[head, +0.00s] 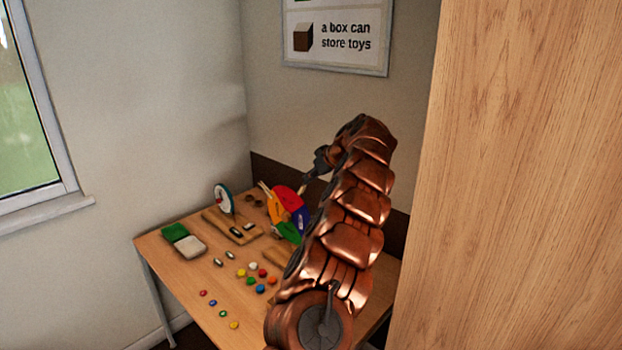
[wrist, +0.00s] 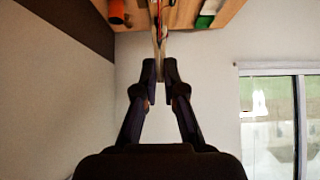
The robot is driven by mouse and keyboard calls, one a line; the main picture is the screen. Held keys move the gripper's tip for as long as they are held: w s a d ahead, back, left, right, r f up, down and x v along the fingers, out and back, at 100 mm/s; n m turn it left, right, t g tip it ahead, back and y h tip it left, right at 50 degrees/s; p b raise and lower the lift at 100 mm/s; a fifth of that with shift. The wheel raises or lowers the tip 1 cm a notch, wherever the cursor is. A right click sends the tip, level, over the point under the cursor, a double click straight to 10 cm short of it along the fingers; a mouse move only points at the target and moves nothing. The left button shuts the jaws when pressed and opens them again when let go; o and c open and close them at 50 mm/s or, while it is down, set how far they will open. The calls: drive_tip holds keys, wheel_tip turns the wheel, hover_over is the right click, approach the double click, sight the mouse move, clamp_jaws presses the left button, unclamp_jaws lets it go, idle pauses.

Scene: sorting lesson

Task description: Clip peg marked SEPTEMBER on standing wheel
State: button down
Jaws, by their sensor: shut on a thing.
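My gripper (head: 312,177) is at the back right of the table, just above a large coloured wheel (head: 288,197) with red, blue, yellow and green parts. In the wrist view my gripper (wrist: 160,72) is shut on a thin, pale peg (wrist: 158,50) that points away from my palm. Its marking is not readable, so I cannot tell whether it says SEPTEMBER. The peg's far end overlaps thin coloured edges at the top of that view; I cannot tell whether they touch. A smaller white disc (head: 223,199) with a green rim also stands upright at the back left.
The table (head: 190,285) also carries a green and white pad (head: 183,240), several coloured counters and wooden boards. My arm hides its right side. A wooden panel (head: 525,170) stands close on the right. Walls close off the back and left.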

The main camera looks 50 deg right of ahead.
sight(303, 186)
drive_tip(key=shift+w+f+b, duration=0.4)
drive_tip(key=shift+f+b, duration=0.15)
drive_tip(key=shift+f, duration=0.2)
drive_tip(key=shift+w+f+b, duration=0.35)
drive_tip(key=shift+f+b, duration=0.15)
drive_tip(key=shift+f, duration=0.2)
idle(0.8)
drive_tip(key=c, duration=1.2)
unclamp_jaws()
